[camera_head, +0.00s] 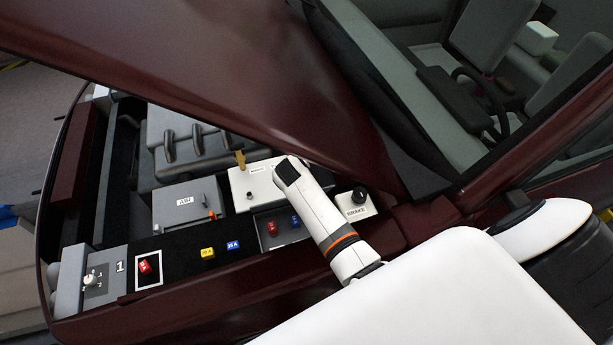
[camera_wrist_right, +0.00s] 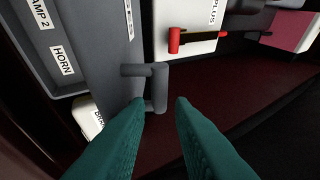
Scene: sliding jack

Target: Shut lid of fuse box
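In the right wrist view, the grey fuse box lid (camera_wrist_right: 98,55) stands at the left, with a grey bar handle (camera_wrist_right: 160,88) on its edge. Grey panels with labels such as HORN show beside it. My right gripper (camera_wrist_right: 161,102) has two teal fingers spread apart. The lower part of the handle lies between the fingertips, with a gap to the right finger; I cannot tell whether the left finger touches it. In the head view, my right arm covers part of the engine bay, and its fingers and the lid are not clearly visible. My left gripper is not in view.
The raised maroon hood (camera_head: 215,75) hangs over the engine bay. A grey box (camera_head: 183,207), several coloured fuses including a yellow one (camera_head: 207,253), and a knob box (camera_head: 357,203) surround my arm. A red lever (camera_wrist_right: 174,41) is above the handle in the wrist view.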

